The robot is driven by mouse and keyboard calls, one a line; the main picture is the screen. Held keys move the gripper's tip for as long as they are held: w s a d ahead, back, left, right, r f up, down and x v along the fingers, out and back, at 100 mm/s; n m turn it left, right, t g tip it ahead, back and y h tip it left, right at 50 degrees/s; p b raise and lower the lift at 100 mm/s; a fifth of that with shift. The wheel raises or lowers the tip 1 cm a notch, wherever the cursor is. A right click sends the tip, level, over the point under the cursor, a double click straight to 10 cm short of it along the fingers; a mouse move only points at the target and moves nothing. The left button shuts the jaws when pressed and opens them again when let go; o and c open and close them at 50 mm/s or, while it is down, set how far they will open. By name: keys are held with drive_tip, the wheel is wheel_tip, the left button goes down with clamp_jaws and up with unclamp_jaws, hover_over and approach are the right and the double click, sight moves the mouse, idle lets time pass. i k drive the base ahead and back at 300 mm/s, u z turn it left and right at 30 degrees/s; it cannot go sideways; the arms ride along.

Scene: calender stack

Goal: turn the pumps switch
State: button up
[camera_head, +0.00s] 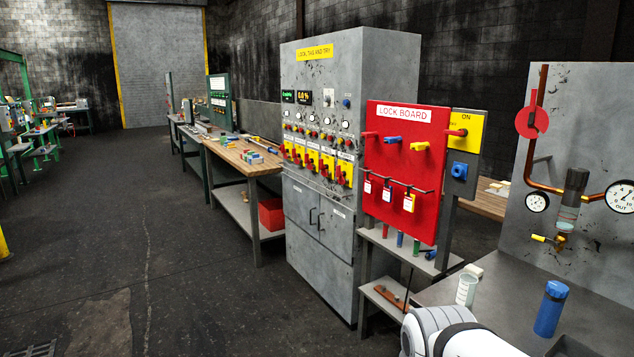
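A tall grey control cabinet (350,70) stands at the centre, with a yellow "LOCK, TAG AND TRY" label on top. Its front carries a row of red and yellow rotary switches (313,164), with small lamps and white labels above them. The labels are too small to read, so I cannot tell which switch is the pumps switch. My white arm (460,335) shows at the bottom edge, well in front of the cabinet. My gripper is not in view.
A red lock board (400,165) with hanging tags stands right of the cabinet. A wooden workbench (243,155) is left of the cabinet.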

sight(339, 173)
drive_tip(key=z, duration=0.15)
drive_tip(key=i, duration=0.95)
drive_tip(key=u, duration=0.1)
drive_tip(key=k, duration=0.65)
drive_tip(key=u, duration=0.75)
drive_tip(key=i, duration=1.05)
drive_tip(key=u, duration=0.35)
drive_tip(key=i, duration=1.3)
drive_tip(key=z, duration=0.85)
drive_tip(key=i, duration=0.45)
drive_tip(key=z, duration=0.45)
drive_tip(key=k, duration=0.55)
